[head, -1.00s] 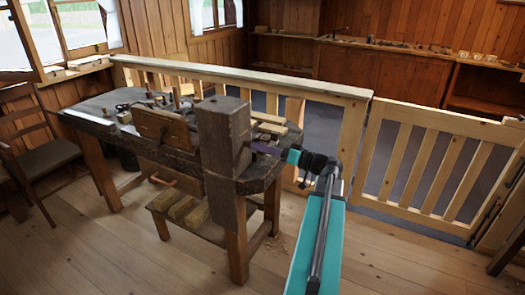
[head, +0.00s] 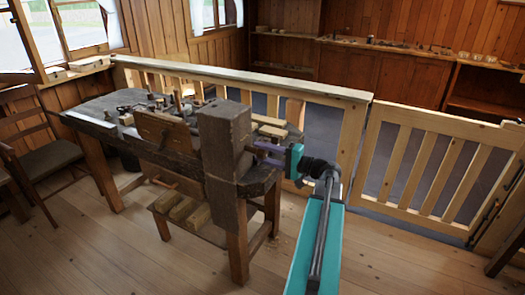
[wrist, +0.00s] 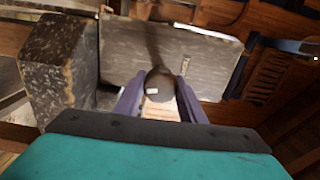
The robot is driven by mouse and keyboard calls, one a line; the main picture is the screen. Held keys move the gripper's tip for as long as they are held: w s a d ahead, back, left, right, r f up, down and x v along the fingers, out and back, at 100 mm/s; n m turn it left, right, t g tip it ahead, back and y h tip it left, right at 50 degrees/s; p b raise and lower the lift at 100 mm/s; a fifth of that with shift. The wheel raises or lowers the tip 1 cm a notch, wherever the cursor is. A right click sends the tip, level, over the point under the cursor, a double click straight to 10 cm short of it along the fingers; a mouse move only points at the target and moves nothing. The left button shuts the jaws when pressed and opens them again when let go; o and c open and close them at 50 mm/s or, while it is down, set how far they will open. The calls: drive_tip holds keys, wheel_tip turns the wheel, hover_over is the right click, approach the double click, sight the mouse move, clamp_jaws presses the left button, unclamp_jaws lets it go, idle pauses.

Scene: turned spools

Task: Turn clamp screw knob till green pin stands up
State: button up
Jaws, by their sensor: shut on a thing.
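In the wrist view a dark rounded knob (wrist: 159,78) with a small white mark sits between the two purple fingers of my gripper (wrist: 160,88). The fingers are shut on it from both sides. A dark shaft seems to run from it across the speckled grey-brown bench surface (wrist: 195,58). In the head view my gripper (head: 268,153) is at the right end of the dark workbench (head: 85,107), just right of a thick upright block (head: 225,145). The knob is too small or hidden to make out there. I cannot see a green pin in either view.
The block also stands close on the left in the wrist view (wrist: 60,70). A pale wooden railing (head: 250,78) runs behind the bench. Tools and wood pieces lie on the bench top. A chair (head: 30,130) stands at the left. The floor in front is clear.

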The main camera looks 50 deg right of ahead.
drive_tip(key=m+p, duration=0.4)
drive_tip(key=m, duration=0.2)
drive_tip(key=shift+s, duration=0.15)
drive_tip(key=m+p, duration=0.3)
drive_tip(key=m, duration=0.2)
drive_tip(key=shift+f+p, duration=0.2)
drive_tip(key=shift+p, duration=0.15)
drive_tip(key=o, duration=1)
drive_tip(key=shift+o, duration=0.2)
drive_tip(key=shift+r, duration=0.1)
drive_tip(key=shift+s, duration=0.1)
drive_tip(key=b+v, duration=0.2)
drive_tip(key=v, duration=1.1)
drive_tip(key=shift+s+b, duration=0.35)
drive_tip(key=shift+b, duration=0.05)
